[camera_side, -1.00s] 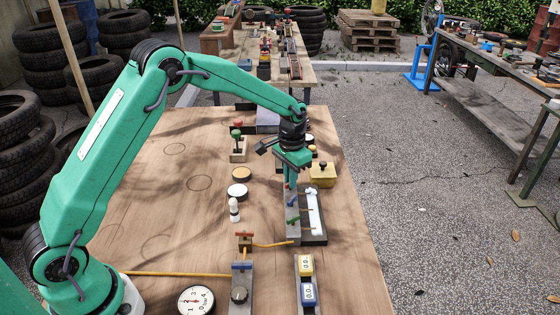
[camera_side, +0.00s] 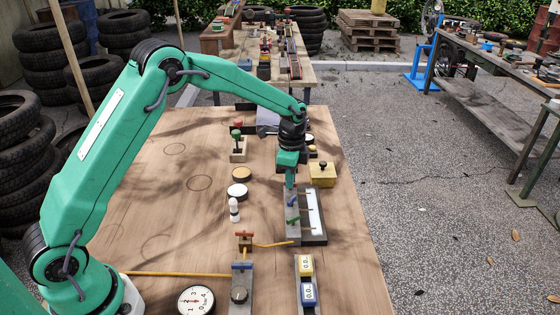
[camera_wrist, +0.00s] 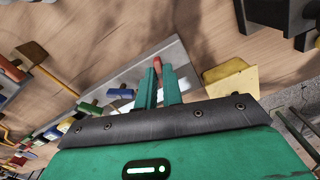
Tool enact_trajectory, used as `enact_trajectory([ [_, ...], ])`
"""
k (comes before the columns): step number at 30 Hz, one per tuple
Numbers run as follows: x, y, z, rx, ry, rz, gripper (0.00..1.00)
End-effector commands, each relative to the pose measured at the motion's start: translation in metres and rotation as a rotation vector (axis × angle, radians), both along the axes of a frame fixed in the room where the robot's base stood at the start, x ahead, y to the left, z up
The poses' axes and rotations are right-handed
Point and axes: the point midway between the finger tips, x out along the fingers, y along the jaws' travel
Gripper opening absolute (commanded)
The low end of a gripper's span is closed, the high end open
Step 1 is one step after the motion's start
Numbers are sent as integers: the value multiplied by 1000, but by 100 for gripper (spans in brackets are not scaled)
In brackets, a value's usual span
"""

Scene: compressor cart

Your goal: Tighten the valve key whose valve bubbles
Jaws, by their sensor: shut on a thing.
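My gripper (camera_side: 290,183) points down over the far end of the grey valve block (camera_side: 292,236). In the wrist view its two green fingers (camera_wrist: 159,85) are closed around a red valve key (camera_wrist: 164,61), mostly hidden between them. A blue valve key (camera_side: 292,201) and a green valve key (camera_side: 292,220) stand nearer the camera on the same block, apart from the gripper. Thin yellow tubes run from the block to a white-filled tray (camera_side: 315,212) on its right. The white surface looks smooth; I make out no bubbles.
A yellow box (camera_side: 323,173) stands just right of my gripper. A white peg-like figure (camera_side: 234,210) and round discs (camera_side: 237,190) are to the left.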

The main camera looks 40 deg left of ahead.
Motion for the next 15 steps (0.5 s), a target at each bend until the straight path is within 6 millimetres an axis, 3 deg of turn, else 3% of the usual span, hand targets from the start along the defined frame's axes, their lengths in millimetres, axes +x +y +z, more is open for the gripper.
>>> enact_trajectory([
  [9,1,0,2,0,-3,-204,0],
  [15,1,-1,2,0,-3,-247,0],
])
